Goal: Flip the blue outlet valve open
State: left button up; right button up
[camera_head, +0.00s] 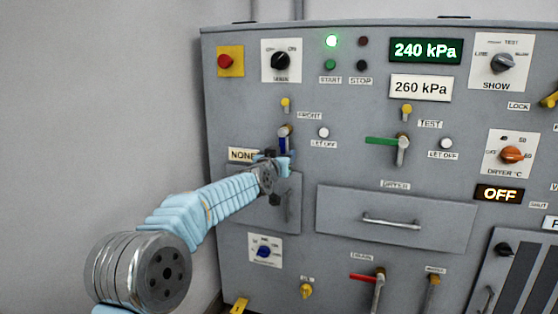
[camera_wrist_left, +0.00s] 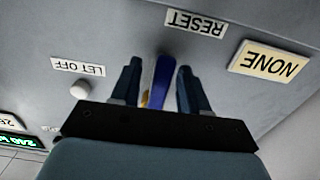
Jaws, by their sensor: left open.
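The blue outlet valve lever (camera_head: 283,144) is on the left part of the grey panel, below the FRONT label. It looks roughly upright in the head view, with its lower part hidden by my gripper. My left gripper (camera_head: 279,162) is at the lever, its arm coming in from the lower left. In the left wrist view, which shows the labels upside down, the blue lever (camera_wrist_left: 163,78) stands between the two open fingers of my left gripper (camera_wrist_left: 157,90). I cannot tell whether a finger touches it. My right gripper is not in view.
A white LET OFF button (camera_head: 323,132) is just right of the blue lever. A NONE plate (camera_head: 241,154) is to its left, and a green-handled valve (camera_head: 385,141) is farther right. A small door (camera_head: 287,212) and a wide drawer (camera_head: 345,224) lie below.

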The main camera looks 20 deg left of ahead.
pick_arm(q)
jog(key=s, duration=1.3)
jog(key=shift+s+a, duration=0.25)
jog(key=shift+s, duration=0.1)
jog(key=shift+f, duration=0.1)
jog(key=s+d+f+g+p, duration=0.1)
jog(key=d+f+g, duration=0.15)
jog(key=f, duration=0.85)
jog(key=s+d+f+g+h+p, duration=0.1)
jog(key=s+d+f+g, duration=0.15)
jog(key=f, duration=0.75)
jog(key=s+d+f+g+p, duration=0.1)
jog(key=f+g+p, duration=0.15)
jog(key=f, duration=0.85)
jog(key=s+d+f+n+g+h+p, duration=0.1)
jog(key=s+d+f+g, duration=0.15)
jog(key=s+f, duration=0.5)
jog(key=s+d+f+g, duration=0.1)
jog(key=s+f+g, duration=0.2)
jog(key=s+f, duration=0.45)
jog(key=s+d+f+g+p, duration=0.1)
jog(key=s+f+g, duration=0.1)
jog(key=s, duration=0.5)
jog(key=s+d+f+n+g+h, duration=0.1)
jog(key=s+d+f+g, duration=0.1)
jog(key=s, duration=0.4)
jog(key=shift+s+f+h+p, duration=0.3)
jog(key=shift+s+f+p, duration=0.1)
jog(key=shift+f, duration=0.35)
